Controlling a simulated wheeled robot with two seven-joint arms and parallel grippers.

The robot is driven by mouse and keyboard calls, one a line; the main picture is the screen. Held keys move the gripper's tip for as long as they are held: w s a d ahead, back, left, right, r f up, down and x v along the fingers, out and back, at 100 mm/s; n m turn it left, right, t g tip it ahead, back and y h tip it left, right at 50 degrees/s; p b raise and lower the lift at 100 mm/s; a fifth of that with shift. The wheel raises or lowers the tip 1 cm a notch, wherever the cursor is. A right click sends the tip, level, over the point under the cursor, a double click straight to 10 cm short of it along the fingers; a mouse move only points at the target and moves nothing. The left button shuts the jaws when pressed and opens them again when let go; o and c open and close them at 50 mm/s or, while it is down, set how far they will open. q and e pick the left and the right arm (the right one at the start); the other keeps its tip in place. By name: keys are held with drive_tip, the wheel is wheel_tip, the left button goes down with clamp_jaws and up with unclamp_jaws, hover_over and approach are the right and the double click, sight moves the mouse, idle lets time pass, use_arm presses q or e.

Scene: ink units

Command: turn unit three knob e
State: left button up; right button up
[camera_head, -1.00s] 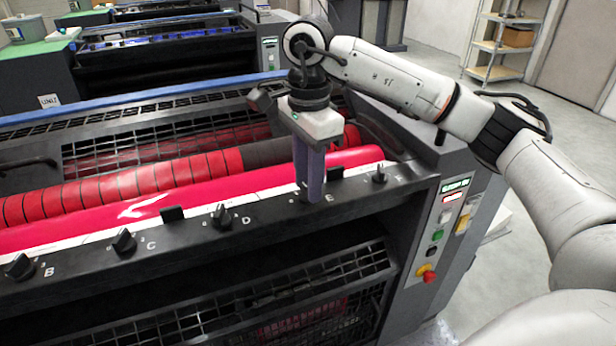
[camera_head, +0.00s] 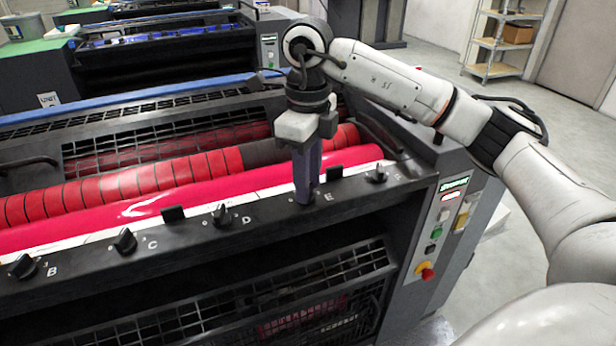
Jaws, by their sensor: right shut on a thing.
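My right gripper (camera_head: 306,198) points down at the black front rail (camera_head: 262,220) of the ink unit, just left of the letter E. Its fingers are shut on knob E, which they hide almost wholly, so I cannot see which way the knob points. Knob D (camera_head: 222,214) and the knob by the letter F (camera_head: 377,172) stand on the same rail to either side, clear of the fingers. My left gripper is not in view.
Knobs C (camera_head: 125,241) and B (camera_head: 22,266) are farther left on the rail. Behind it lie a glossy red roller (camera_head: 150,206) and a banded red roller (camera_head: 130,186). A control panel (camera_head: 440,225) with a red button (camera_head: 428,273) is at the unit's right end.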

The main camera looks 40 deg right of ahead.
drive_tip(key=m, duration=0.5)
drive_tip(key=shift+a, duration=0.1)
drive_tip(key=shift+m, duration=0.4)
drive_tip(key=o, duration=1)
drive_tip(key=shift+o, duration=0.2)
drive_tip(key=shift+r, duration=0.5)
wheel_tip(320, 180, up, 9)
drive_tip(key=p, duration=0.2)
drive_tip(key=shift+r, duration=0.15)
